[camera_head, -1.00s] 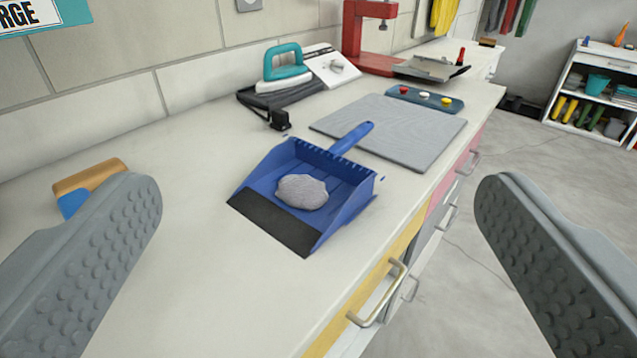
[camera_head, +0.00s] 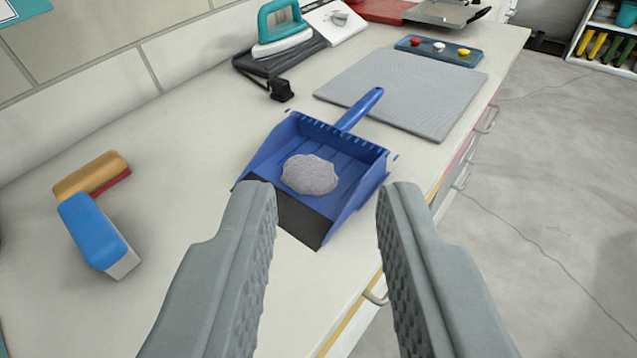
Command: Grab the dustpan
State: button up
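The blue dustpan (camera_head: 350,178) lies on the white countertop with its dark front lip toward me. A grey lump (camera_head: 310,175) rests in its pan. Its blue handle (camera_head: 360,109) points away from me, its end over the near edge of a grey mat. My gripper (camera_head: 318,190) is open and empty. Its two grey fingers stand apart in front of the pan, and the left fingertip overlaps the dark lip in the picture. I cannot tell whether it touches. The handle is beyond the fingertips.
The grey mat (camera_head: 430,85), a teal iron (camera_head: 283,25) and a button panel (camera_head: 438,48) are behind. The counter's right edge drops to drawers and floor. A wall runs along the left.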

jog(key=w+d+m+g, duration=0.25)
jog(key=w+g, duration=0.45)
jog(key=w, duration=0.4)
jog(key=m+g, duration=0.5)
jog(key=g, duration=0.3)
send_over(369, 171)
notch_tip(369, 171, down, 2)
jog(key=shift+n, duration=0.25)
notch_tip(369, 171, down, 12)
jog(key=shift+d+f, duration=0.15)
jog(key=shift+f, duration=2.75)
grip_shut()
